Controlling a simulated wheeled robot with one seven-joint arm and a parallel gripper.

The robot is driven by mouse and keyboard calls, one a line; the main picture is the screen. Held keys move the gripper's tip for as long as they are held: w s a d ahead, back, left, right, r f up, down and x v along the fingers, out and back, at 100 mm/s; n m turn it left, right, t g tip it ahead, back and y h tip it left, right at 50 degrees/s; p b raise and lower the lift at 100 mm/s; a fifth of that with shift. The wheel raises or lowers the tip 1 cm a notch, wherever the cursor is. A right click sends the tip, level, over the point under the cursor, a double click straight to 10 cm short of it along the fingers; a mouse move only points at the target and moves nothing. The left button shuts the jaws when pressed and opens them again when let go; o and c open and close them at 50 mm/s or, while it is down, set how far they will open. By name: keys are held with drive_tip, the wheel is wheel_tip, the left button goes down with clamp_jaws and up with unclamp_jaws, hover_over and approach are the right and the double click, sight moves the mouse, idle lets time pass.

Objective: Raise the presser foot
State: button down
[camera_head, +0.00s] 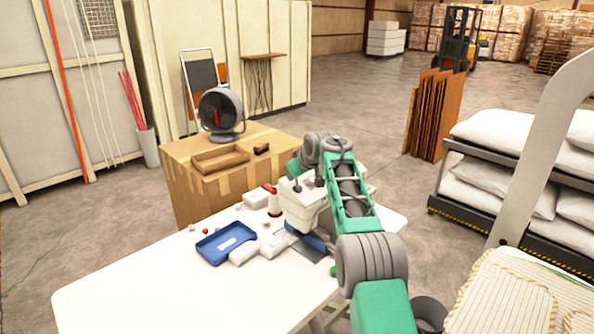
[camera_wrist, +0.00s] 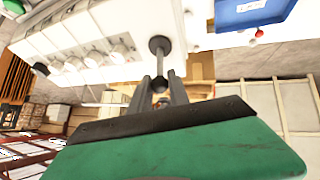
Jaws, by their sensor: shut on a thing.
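The white sewing machine (camera_head: 301,206) stands on the white table (camera_head: 170,285), partly hidden behind my green and grey arm. In the wrist view the machine's white body (camera_wrist: 85,35) fills the upper left, with several round dials along it. A dark lever (camera_wrist: 159,50) with a round base and thin stem sticks out from the machine. My gripper (camera_wrist: 161,82) is shut on the end of this lever, one finger on each side. The presser foot itself cannot be made out in either view. In the head view my gripper is hidden behind the arm.
A blue tray (camera_head: 226,243) lies on the table left of the machine, with white pieces and small red items near it. A cardboard box (camera_head: 225,195) with a fan (camera_head: 221,112) stands behind. A rack of white pillows (camera_head: 495,140) is at right. The table's front left is clear.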

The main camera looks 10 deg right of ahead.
drive_tip(key=shift+w+a+f+g, duration=0.1)
drive_tip(key=shift+g, duration=0.2)
idle(0.4)
drive_tip(key=c, duration=1.2)
unclamp_jaws()
drive_tip(key=shift+c, duration=0.2)
drive_tip(key=b+v, duration=0.4)
drive_tip(key=v, duration=0.3)
drive_tip(key=shift+s+r, duration=0.2)
drive_tip(key=shift+r, duration=0.15)
